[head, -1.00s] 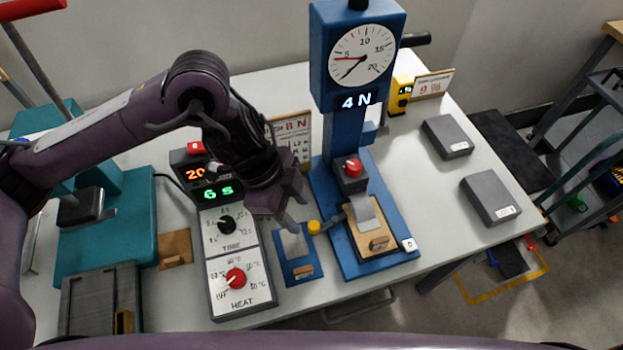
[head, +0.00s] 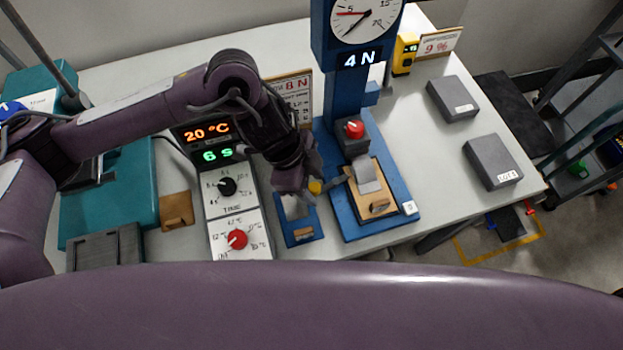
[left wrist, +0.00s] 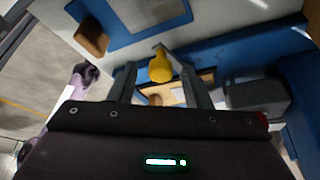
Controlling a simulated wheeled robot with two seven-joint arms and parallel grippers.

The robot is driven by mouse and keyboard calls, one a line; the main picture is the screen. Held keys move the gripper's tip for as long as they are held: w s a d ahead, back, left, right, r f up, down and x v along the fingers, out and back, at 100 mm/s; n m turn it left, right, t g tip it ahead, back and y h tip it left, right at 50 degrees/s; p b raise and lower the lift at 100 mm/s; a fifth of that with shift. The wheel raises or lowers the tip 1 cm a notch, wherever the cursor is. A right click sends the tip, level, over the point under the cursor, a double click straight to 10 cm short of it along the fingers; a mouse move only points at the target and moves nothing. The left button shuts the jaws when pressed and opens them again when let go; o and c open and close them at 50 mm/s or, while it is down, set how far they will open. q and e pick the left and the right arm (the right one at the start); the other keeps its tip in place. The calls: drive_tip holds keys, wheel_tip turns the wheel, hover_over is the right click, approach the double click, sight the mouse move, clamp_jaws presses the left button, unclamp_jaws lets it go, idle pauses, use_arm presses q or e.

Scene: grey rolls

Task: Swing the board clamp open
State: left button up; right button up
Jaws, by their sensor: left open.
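The clamp's yellow knob (head: 315,187) sits at the end of a grey lever (head: 338,181) that points left from the blue stand (head: 395,210). A wooden board (head: 377,208) with a grey strip lies on the stand's base. My left gripper (head: 303,183) is open at the knob, low over the bench. In the left wrist view the yellow knob (left wrist: 160,69) shows between the two spread fingers of my left gripper (left wrist: 160,84); I cannot tell whether either finger touches it. My right gripper is not in view.
A small blue plate (head: 302,232) lies just below the gripper. The timer and heat panel (head: 225,213) stands to its left, with a teal machine (head: 110,205) beyond. Two grey boxes (head: 452,98) (head: 492,162) lie on the right side of the white bench, with clear bench around them.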

use_arm(q)
clamp_jaws()
drive_tip(key=shift+s+d+r+n+p, duration=0.1)
drive_tip(key=shift+s+r+n+p, duration=0.1)
drive_tip(key=shift+n+p, duration=0.45)
drive_tip(key=d+n+t+p, duration=0.1)
drive_tip(key=n+p, duration=0.1)
drive_tip(key=p, duration=0.1)
drive_tip(key=s+d+n+t+p, duration=0.1)
drive_tip(key=n+p, duration=0.1)
drive_tip(key=p, duration=0.2)
drive_tip(key=s+d+n+t+p, duration=0.1)
drive_tip(key=n+p, duration=0.2)
drive_tip(key=shift+s+r+y+p, duration=0.1)
drive_tip(key=shift+s+y+p, duration=0.1)
drive_tip(key=shift+y+p, duration=0.1)
drive_tip(key=n+p, duration=0.1)
drive_tip(key=d+n+t, duration=0.1)
drive_tip(key=n, duration=0.1)
drive_tip(key=shift+s+d+y+p, duration=0.1)
drive_tip(key=shift+d+y+p, duration=0.05)
drive_tip(key=shift+y+p, duration=0.2)
drive_tip(key=shift+d+f+n, duration=0.25)
drive_tip(key=shift+d+n, duration=0.1)
drive_tip(key=shift+n, duration=0.3)
drive_tip(key=shift+d+n+t+y, duration=0.5)
drive_tip(key=shift+d+n+y, duration=0.05)
drive_tip(key=shift+n, duration=0.65)
drive_tip(key=shift+w, duration=0.2)
